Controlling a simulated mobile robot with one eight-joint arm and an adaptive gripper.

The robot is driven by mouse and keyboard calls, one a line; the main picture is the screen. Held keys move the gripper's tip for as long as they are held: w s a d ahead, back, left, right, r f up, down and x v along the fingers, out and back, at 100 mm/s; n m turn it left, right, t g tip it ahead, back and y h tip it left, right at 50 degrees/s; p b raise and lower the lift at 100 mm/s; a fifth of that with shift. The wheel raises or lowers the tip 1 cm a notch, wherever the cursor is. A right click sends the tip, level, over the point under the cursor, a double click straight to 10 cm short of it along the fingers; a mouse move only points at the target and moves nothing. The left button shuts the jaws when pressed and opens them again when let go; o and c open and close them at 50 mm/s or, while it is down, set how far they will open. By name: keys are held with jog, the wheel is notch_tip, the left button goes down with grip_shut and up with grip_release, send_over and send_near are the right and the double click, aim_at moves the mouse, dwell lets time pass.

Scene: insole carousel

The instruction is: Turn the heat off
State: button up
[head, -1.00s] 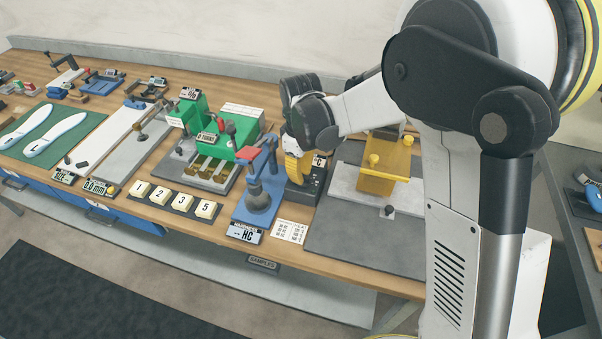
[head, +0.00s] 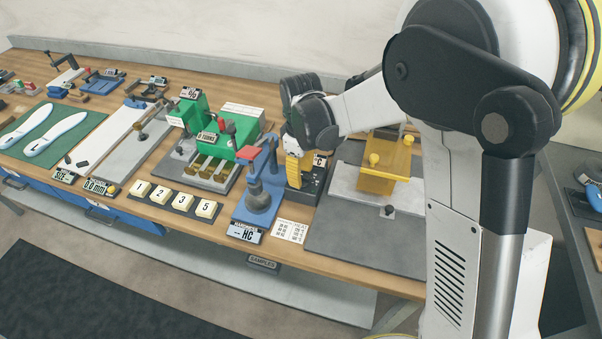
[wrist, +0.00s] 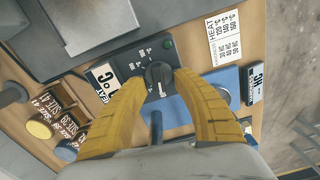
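The heat controller (wrist: 122,62) is a dark box with a "HEAT °C" label, standing on the bench. On its face is a round black knob (wrist: 158,73) with small white marks around it and a green button or lamp beside it. My gripper (wrist: 160,78) has its yellow fingertips on both sides of the knob, close against it; it looks shut on it. In the head view my gripper (head: 296,172) points down onto the dark box (head: 309,193), and the fingers and wrist hide the knob. The exact setting is too small to read.
A white card of heat settings (head: 290,231) lies in front of the box. Left of it stands a blue press (head: 244,207), then a green machine (head: 190,110) and numbered blocks (head: 172,199). A yellow fixture (head: 388,165) on a grey plate is on the right.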

notch_tip(320, 180, up, 12)
dwell(0.4)
dwell(0.3)
